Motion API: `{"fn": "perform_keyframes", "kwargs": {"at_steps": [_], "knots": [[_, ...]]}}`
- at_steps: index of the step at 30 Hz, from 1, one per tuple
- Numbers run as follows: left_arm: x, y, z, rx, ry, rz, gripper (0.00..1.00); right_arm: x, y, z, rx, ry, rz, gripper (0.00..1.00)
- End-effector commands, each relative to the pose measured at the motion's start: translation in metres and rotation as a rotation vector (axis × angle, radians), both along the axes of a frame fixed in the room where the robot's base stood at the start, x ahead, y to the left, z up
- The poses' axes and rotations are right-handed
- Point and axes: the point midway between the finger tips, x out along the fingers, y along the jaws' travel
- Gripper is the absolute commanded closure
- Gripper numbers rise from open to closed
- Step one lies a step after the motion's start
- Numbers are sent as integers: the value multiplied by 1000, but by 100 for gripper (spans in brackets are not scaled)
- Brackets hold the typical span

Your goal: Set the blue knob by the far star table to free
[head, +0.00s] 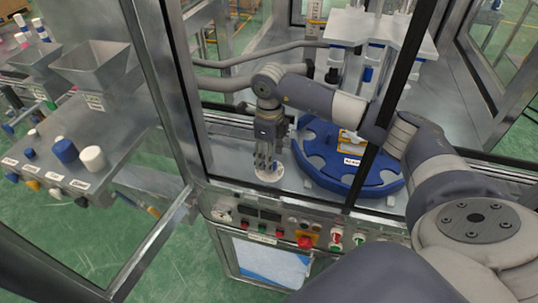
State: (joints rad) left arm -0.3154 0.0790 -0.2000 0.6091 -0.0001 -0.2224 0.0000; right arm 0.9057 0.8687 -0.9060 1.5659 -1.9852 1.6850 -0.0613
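A blue star table (330,178) with rounded notches sits on the metal deck inside the frame, with a yellow and white labelled block (350,142) at its middle. I cannot tell for sure which part is the task's blue knob. A large blue knob-like cylinder (65,152) stands on the labelled panel outside the frame at left, and a small blue part (367,74) shows behind the star table. My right gripper (267,167) points down just left of the star table, over a pale round disc (269,176). Its finger opening is too small to judge. My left gripper is out of view.
A white cylinder (92,158) stands beside the blue one on the left panel, below metal hoppers (92,65). A control panel with a red button (305,242) runs along the front. Metal posts and a dark upright stand around the deck.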

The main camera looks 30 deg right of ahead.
Motion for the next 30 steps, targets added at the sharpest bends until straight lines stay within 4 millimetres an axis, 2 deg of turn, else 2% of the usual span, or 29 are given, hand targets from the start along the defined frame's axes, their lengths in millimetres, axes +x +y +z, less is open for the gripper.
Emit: {"fn": "perform_keyframes", "kwargs": {"at_steps": [3, 8, 15, 17, 21, 30], "knots": [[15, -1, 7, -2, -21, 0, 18, 0, 1, -12, 2, 1, 1, 46], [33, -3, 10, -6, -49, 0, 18, 0, 0, -21, 1, 0, 1, 46], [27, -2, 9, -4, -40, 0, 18, 0, 1, -22, 2, -1, 1, 46], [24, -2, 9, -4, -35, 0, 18, 0, 1, -22, 2, -1, 1, 57], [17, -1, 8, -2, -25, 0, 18, 0, 1, -22, 2, -1, 1, 89], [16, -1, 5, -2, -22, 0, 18, 0, 0, -23, 1, -2, 13, 90]]}}
